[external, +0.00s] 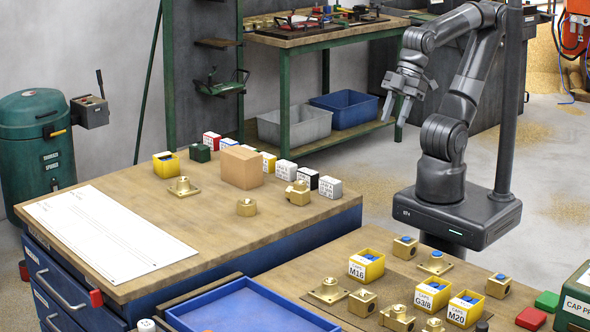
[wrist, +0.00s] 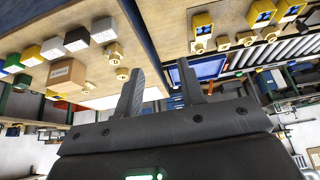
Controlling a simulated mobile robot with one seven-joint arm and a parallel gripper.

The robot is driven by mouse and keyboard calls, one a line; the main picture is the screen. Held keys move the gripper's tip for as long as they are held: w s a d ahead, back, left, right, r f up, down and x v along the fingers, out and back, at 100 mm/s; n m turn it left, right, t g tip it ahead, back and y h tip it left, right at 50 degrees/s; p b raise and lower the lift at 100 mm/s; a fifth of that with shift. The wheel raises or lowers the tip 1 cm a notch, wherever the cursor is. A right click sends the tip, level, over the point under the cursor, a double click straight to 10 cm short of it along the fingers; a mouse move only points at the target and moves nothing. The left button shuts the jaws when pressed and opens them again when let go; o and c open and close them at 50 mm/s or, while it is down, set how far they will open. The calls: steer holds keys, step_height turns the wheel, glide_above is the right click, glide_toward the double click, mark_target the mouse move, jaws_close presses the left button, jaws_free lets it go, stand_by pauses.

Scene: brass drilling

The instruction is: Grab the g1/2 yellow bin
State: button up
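No label reading G1/2 is legible in either view. A yellow bin (external: 166,165) stands at the back left of the left bench, its label too small to read. On the right bench are yellow bins labelled M16 (external: 366,265), G3/8 (external: 432,297) and M20 (external: 465,308), holding blue-topped pieces. A yellow block or bin (external: 268,163) is partly hidden behind a cardboard box. My gripper (external: 395,112) is raised behind the benches, away from all bins. Its two fingers are apart and empty, also in the wrist view (wrist: 160,82).
The cardboard box (external: 241,167) and several small coloured boxes line the left bench's back. Brass fittings (external: 184,187) stand on both benches. A white sheet (external: 108,234) covers the left bench's front. A blue tray (external: 245,308) lies between the benches.

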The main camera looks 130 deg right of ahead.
steer(key=shift+o, duration=0.2)
steer(key=o, duration=1.1)
